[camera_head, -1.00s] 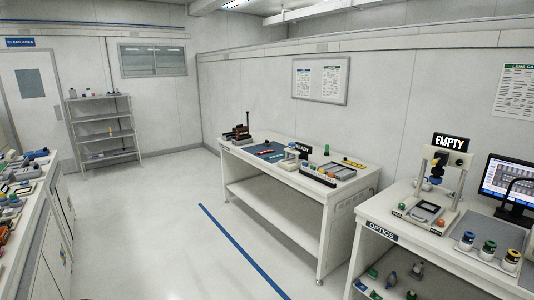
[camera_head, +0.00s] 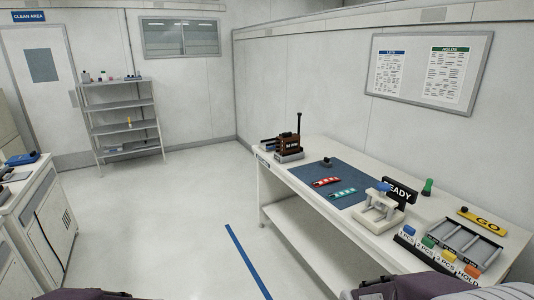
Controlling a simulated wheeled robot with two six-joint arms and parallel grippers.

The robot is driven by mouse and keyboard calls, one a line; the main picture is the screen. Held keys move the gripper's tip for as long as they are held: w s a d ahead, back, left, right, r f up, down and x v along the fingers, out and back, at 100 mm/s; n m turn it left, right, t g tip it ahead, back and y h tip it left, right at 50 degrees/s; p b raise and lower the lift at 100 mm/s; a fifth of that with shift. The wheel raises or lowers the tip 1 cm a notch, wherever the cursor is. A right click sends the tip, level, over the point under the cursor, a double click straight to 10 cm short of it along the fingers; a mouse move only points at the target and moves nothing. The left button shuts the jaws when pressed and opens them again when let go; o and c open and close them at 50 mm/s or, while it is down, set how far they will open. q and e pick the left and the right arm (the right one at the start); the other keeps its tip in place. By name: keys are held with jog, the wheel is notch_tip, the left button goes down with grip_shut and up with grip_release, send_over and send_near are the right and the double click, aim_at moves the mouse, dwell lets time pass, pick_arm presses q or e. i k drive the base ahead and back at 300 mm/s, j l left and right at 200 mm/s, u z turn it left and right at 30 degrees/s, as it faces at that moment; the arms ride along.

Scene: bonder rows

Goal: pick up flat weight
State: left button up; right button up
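I cannot pick out a flat weight for certain. A small dark block (camera_head: 326,162) lies on the blue mat (camera_head: 318,179) on the white bench; at this size I cannot tell what it is. A red strip (camera_head: 326,182) and a green strip (camera_head: 342,194) lie on the same mat. Dark parts of my own arms show at the bottom edge. Neither gripper is in view.
The white bench (camera_head: 265,176) also bears a dark press (camera_head: 290,146), a white fixture (camera_head: 379,207) by a READY sign (camera_head: 400,190), and a rack (camera_head: 464,240). Shelves (camera_head: 122,105) stand at the back left. A white cabinet (camera_head: 48,206) is on the left. The floor between is clear.

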aim_at(326, 162)
jog(key=i, duration=0.75)
jog(key=i+j+z, duration=0.15)
jog(key=i, duration=1.35)
jog(key=i+j+z, duration=0.15)
jog(key=i, duration=0.6)
jog(key=i+j+z, duration=0.25)
jog(key=i+z, duration=0.15)
jog(key=i+j+z, duration=0.45)
jog(key=i, duration=0.15)
